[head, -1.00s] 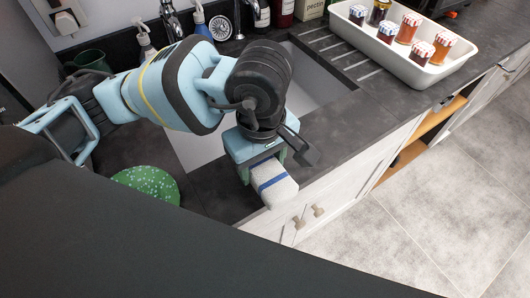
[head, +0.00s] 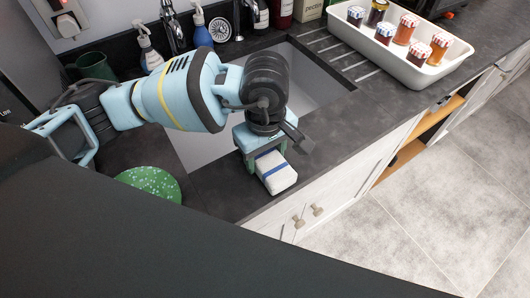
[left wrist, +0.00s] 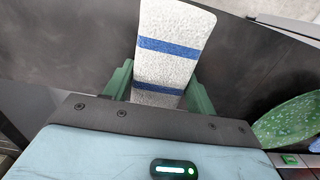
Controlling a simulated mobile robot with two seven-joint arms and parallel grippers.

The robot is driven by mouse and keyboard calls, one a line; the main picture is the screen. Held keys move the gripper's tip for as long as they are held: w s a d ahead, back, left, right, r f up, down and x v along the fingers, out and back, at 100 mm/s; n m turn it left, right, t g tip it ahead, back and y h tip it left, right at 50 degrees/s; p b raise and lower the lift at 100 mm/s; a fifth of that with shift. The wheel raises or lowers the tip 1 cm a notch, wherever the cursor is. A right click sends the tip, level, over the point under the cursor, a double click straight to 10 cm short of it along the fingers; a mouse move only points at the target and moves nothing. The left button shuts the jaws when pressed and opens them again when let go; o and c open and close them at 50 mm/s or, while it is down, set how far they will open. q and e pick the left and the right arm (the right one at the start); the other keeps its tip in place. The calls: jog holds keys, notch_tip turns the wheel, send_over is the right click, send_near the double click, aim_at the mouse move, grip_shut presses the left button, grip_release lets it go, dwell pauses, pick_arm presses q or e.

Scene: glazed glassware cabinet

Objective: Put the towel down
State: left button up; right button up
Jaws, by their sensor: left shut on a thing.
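The towel (head: 277,172) is a folded white cloth with blue stripes. My left gripper (head: 262,160) is shut on it at the front edge of the dark counter, just in front of the sink. In the left wrist view the towel (left wrist: 172,48) stands out between the two green fingers (left wrist: 158,85), over dark counter surface. I cannot tell whether the towel touches the counter. My right gripper is not in view.
A green speckled round board (head: 150,184) lies on the counter to the left. The sink (head: 310,85) is behind the gripper. A white tray of jars (head: 400,62) stands at the back right. Cabinet doors with knobs (head: 317,209) drop below the counter edge.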

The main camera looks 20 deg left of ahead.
aim_at(265, 156)
pick_arm(q)
jog(key=shift+f, duration=0.25)
jog(key=o, duration=0.9)
notch_tip(265, 156, up, 12)
jog(key=shift+r, duration=0.25)
jog(key=shift+s, duration=0.1)
